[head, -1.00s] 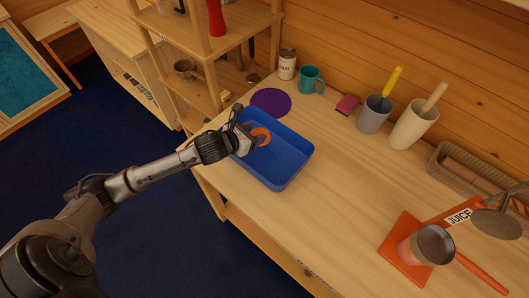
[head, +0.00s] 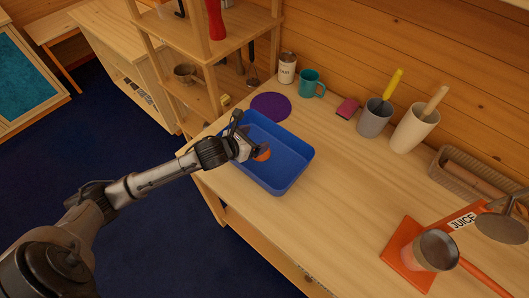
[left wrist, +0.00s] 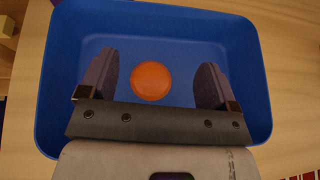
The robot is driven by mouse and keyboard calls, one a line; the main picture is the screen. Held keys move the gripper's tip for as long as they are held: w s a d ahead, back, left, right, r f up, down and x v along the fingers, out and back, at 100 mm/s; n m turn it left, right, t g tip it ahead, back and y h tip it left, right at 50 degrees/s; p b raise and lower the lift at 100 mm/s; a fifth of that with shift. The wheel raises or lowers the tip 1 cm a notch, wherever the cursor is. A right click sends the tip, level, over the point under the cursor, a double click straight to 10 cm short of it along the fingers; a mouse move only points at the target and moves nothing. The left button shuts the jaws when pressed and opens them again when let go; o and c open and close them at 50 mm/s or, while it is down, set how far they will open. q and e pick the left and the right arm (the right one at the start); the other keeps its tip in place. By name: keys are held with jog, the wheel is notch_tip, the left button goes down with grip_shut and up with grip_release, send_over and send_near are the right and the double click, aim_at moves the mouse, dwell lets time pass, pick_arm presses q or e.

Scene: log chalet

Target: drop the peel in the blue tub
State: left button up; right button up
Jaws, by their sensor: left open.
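The blue tub (head: 290,170) stands on the wooden counter near its left end. The peel, an orange rounded piece (head: 263,155), is inside the tub; in the left wrist view the peel (left wrist: 151,81) appears against the blue floor. My left gripper (head: 254,151) is over the tub. In the left wrist view its two fingers (left wrist: 152,85) are spread wide, with clear gaps on both sides of the peel. The gripper is open and does not touch the peel. My right gripper is not in view.
A purple disc (head: 271,106) lies behind the tub. A white can (head: 287,68), a teal mug (head: 311,83), a grey cup (head: 375,117) and a cream cup (head: 414,127) stand along the wall. An orange juice press (head: 405,240) is at the right. The counter's middle is clear.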

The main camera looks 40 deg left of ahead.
pick_arm(q)
jog(key=b+v, duration=0.2)
jog(key=v, duration=1.1)
jog(key=shift+s+r, duration=0.15)
jog(key=shift+s, duration=0.2)
dwell(0.4)
